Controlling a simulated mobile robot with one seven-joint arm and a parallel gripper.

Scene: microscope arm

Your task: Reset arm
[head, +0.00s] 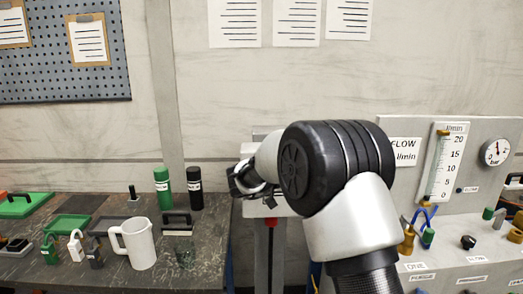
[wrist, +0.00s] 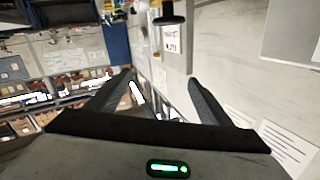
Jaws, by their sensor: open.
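My arm reaches in from the bottom right of the head view and bends left at a large black joint. My gripper (head: 241,186) shows only partly at the left end of the arm, in front of a pale upright panel. In the wrist view my gripper (wrist: 160,82) has its two dark fingers spread apart, with nothing held between them. No microscope can be made out in either view.
A dark bench (head: 110,275) at the left holds a white jug (head: 138,243), a green bottle (head: 162,187), a black bottle (head: 195,188) and several padlocks. A pale flow panel (head: 480,135) stands at the right. The wall above the arm is clear except for papers.

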